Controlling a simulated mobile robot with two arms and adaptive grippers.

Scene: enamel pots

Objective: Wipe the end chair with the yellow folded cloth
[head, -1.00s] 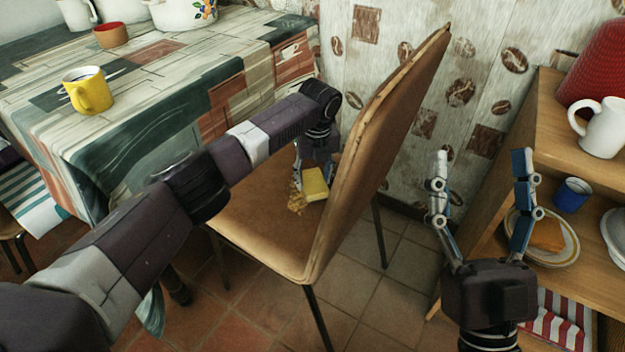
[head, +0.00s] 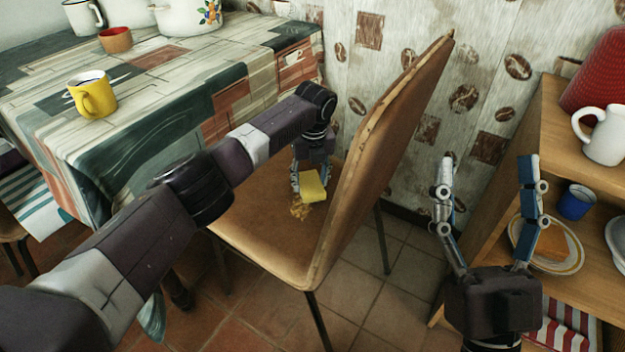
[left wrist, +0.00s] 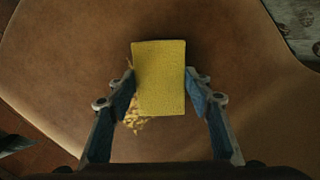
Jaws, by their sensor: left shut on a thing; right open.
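The end chair (head: 268,232) has a brown padded seat and a tall tilted back. My left gripper (head: 309,185) is low over its seat, shut on the yellow folded cloth (head: 314,186). In the left wrist view the cloth (left wrist: 159,78) sits between the two fingers, over the brown seat (left wrist: 70,70). A light brown crumbly patch (head: 300,210) lies on the seat beside the cloth; part of it (left wrist: 135,122) shows at the cloth's lower left, the rest hidden under it. My right gripper (head: 488,172) is open and empty, right of the chair.
The table (head: 150,80) at the left holds a yellow mug (head: 92,97), a small orange-brown bowl (head: 115,40) and a white pot (head: 190,15). A wooden shelf (head: 550,125) at the right holds a white mug (head: 600,135), a blue cup (head: 575,201) and a plate (head: 570,262).

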